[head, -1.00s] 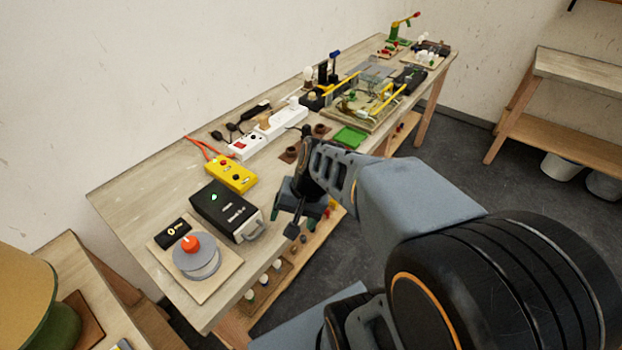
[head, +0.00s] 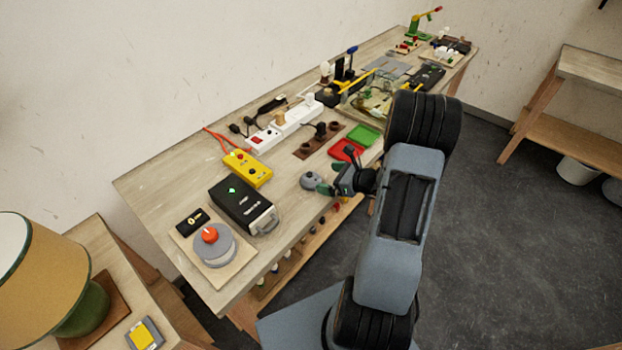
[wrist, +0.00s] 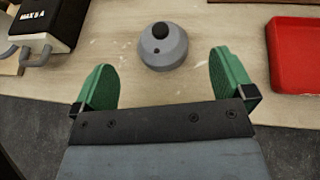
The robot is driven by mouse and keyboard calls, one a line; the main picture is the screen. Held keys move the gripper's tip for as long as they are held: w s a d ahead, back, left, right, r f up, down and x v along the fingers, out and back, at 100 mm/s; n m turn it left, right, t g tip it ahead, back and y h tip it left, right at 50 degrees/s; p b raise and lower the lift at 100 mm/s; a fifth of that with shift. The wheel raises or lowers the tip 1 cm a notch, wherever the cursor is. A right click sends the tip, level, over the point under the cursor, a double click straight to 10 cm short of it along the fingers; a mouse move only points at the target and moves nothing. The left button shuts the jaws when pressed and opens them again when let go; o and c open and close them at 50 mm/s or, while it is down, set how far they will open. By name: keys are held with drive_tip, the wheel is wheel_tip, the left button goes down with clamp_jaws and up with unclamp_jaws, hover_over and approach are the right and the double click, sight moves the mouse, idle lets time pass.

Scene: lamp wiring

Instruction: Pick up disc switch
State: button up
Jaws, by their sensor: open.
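A small grey round piece with sloped sides and a dark knob on top, which looks like the disc switch (head: 310,181), sits on the workbench near its front edge. It also shows in the wrist view (wrist: 163,50), at top centre. My gripper (head: 330,184) is beside it at the bench's front edge. In the wrist view my gripper (wrist: 162,64) is open, with one green finger to each side of the switch's near side. The fingers look empty, and the switch stands just beyond or between their tips; I cannot tell whether they touch it.
A red tray (head: 346,150) and a green tray (head: 363,135) lie to the right on the workbench (head: 160,170). A black box (head: 240,204) and a board with a red-knobbed grey disc (head: 240,270) stand left. A yellow box (head: 246,169) is behind. Bare wood surrounds the switch.

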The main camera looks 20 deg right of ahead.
sight(311, 175)
drive_tip(key=x, duration=0.3)
drive_tip(key=shift+a, duration=0.1)
drive_tip(key=p+x, duration=0.2)
drive_tip(key=x, duration=0.2)
drive_tip(key=shift+r, duration=0.15)
drive_tip(key=shift+w+a+f, duration=0.35)
drive_tip(key=shift+w+a, duration=0.05)
drive_tip(key=shift+w, duration=0.15)
drive_tip(key=c, duration=1)
